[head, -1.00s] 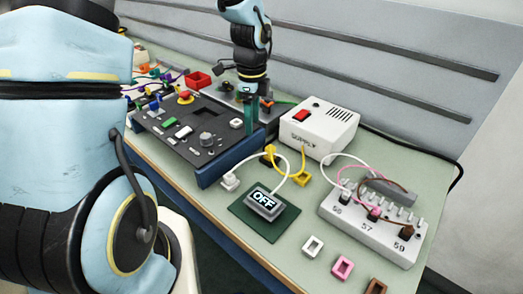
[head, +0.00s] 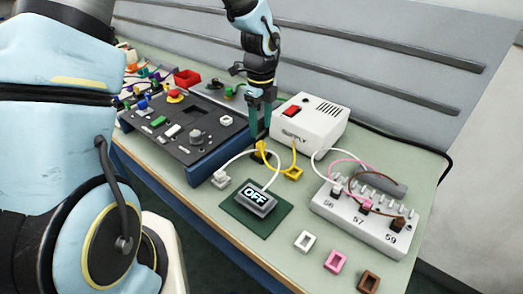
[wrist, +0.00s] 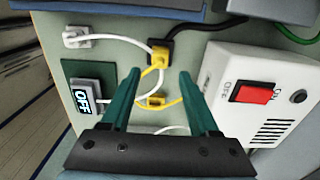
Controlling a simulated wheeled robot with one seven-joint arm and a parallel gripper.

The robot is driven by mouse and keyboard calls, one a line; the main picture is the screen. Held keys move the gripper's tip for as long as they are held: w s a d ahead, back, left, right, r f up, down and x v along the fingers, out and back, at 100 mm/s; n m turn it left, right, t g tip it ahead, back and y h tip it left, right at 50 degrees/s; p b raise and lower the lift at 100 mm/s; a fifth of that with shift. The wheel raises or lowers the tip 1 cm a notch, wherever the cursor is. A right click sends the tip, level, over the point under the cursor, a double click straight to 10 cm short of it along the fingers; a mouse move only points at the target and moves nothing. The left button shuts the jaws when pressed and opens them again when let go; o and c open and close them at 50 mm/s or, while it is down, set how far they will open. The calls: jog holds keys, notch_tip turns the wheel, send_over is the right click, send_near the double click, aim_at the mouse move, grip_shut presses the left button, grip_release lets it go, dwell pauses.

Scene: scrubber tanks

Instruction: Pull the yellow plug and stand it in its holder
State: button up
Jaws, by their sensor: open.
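The yellow plug (head: 261,146) sits in a small black socket on the bench, beside the blue-sided dark panel. It also shows in the wrist view (wrist: 158,53), seated in the black socket (wrist: 168,46), with a yellow cord. The yellow holder (head: 293,173) stands on the bench to its right and nearer the front; the wrist view shows it too (wrist: 154,100). My gripper (head: 260,128) points down just above the plug, its teal fingers open and empty. In the wrist view the plug lies ahead, between the lines of the two fingertips (wrist: 160,71).
The white supply box (head: 310,122) with a red switch stands close right of the fingers. A white plug (head: 220,180), its cord and the OFF display (head: 256,200) lie in front. A numbered terminal block (head: 365,222) is at right. White, pink and brown holders stand along the front.

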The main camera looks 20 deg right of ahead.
aim_at(261, 144)
notch_tip(261, 144, down, 8)
jog(key=b, duration=0.5)
jog(key=shift+r+p, duration=0.1)
jog(key=shift+p, duration=0.4)
dwell(0.9)
jog(key=shift+c, duration=0.2)
grip_shut()
dwell(1.2)
jog(key=o, duration=0.7)
grip_release()
jog(key=shift+c, duration=0.2)
